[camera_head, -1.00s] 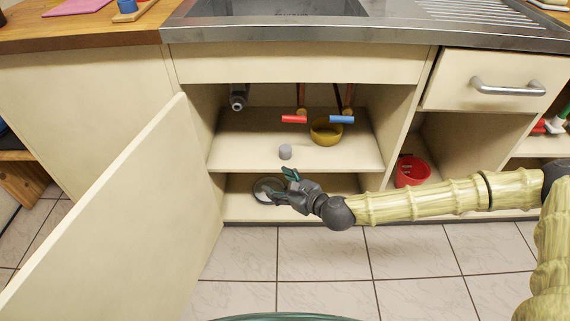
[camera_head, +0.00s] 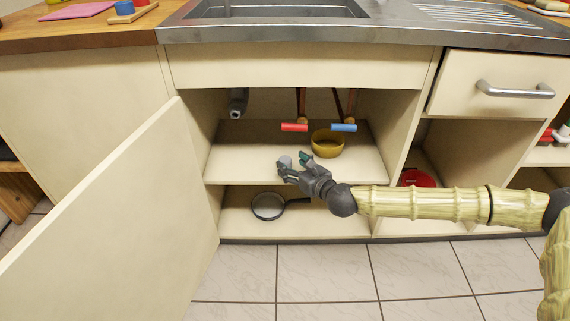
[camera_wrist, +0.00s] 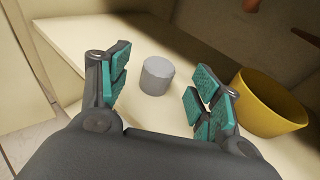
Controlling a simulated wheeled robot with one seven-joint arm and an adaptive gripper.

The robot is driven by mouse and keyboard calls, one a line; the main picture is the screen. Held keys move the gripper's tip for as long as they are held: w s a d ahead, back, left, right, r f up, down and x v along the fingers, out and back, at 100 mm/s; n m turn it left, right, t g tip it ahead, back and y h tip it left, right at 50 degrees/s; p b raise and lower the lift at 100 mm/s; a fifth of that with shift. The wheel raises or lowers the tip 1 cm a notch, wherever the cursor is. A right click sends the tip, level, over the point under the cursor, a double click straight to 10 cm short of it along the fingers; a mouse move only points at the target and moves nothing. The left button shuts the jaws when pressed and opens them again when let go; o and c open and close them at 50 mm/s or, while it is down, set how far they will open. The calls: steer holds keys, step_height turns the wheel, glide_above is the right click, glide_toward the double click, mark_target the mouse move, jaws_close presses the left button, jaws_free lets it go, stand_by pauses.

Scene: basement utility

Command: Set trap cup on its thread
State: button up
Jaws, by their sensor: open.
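The trap cup (camera_head: 285,161) is a small grey cylinder standing on the cabinet's upper shelf. In the wrist view the cup (camera_wrist: 157,76) is upright, ahead of and between my open fingers, with nothing seen touching it. My gripper (camera_head: 293,168) is open and empty at the front of that shelf, in front of the cup and partly covering it in the head view. It also shows in the wrist view (camera_wrist: 155,95), with teal pads on both fingers. A grey drain pipe end (camera_head: 238,103), which may carry the thread, hangs at the back left under the sink; its thread is too small to make out.
A yellow bowl (camera_head: 327,143) stands on the shelf right of the cup, near my right finger. Red (camera_head: 294,128) and blue (camera_head: 343,128) valve handles hang above it. A pan (camera_head: 268,206) lies on the lower shelf. The open door (camera_head: 110,215) bounds the left side.

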mark_target(289, 162)
steer(key=b+x, duration=0.1)
steer(key=x, duration=0.1)
steer(key=b+x, duration=0.1)
steer(key=x, duration=0.2)
steer(key=shift+f, duration=0.25)
steer(key=c, duration=1.1)
